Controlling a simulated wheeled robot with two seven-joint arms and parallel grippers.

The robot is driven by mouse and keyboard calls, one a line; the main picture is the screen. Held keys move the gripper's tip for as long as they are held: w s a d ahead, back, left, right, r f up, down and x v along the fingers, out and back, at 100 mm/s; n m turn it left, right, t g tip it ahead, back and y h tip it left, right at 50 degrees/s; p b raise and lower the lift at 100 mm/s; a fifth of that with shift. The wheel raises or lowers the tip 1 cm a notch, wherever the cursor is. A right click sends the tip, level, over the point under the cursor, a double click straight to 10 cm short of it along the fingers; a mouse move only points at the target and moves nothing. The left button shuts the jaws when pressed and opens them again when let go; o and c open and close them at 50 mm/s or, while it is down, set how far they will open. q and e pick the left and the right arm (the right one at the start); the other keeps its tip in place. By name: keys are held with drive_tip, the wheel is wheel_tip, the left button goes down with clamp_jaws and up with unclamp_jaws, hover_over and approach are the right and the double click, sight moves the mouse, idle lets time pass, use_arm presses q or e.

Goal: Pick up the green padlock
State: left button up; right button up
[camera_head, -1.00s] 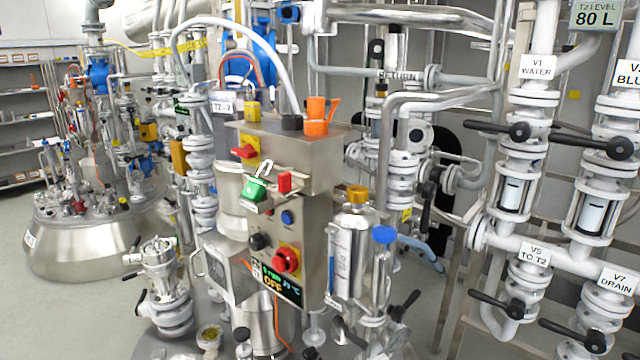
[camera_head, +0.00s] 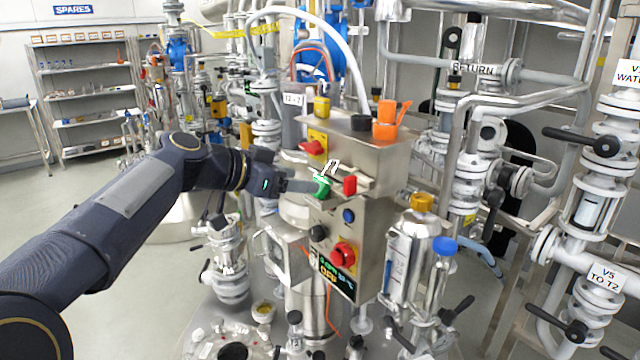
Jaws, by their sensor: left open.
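The green padlock (camera_head: 322,188) with its pale shackle sits at the front of a small ledge on the steel control box, left of a red padlock-like block (camera_head: 350,186). My left arm comes in from the left, and my left gripper (camera_head: 308,186) is at the green padlock's left side. Its fingers are open and partly overlap the padlock in the picture; I cannot tell whether they touch it. My right gripper is not in view.
The steel control box (camera_head: 374,225) carries a red rotary switch (camera_head: 313,147), a blue button (camera_head: 348,215), a black knob (camera_head: 319,233) and a red emergency knob (camera_head: 344,254). Orange parts (camera_head: 387,120) stand on top. Pipes and valves crowd the right side.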

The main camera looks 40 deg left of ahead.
sight(319, 181)
use_arm(q)
drive_tip(key=x, duration=0.1)
drive_tip(key=p+x, duration=0.1)
drive_tip(key=x, duration=0.2)
drive_tip(key=shift+w+a+f+p, duration=0.1)
drive_tip(key=shift+w+a+p, duration=0.05)
drive_tip(key=shift+w+p, duration=0.25)
drive_tip(key=shift+w+f, duration=0.15)
drive_tip(key=shift+w, duration=0.05)
drive_tip(key=shift+c, duration=0.4)
drive_tip(key=c, duration=1)
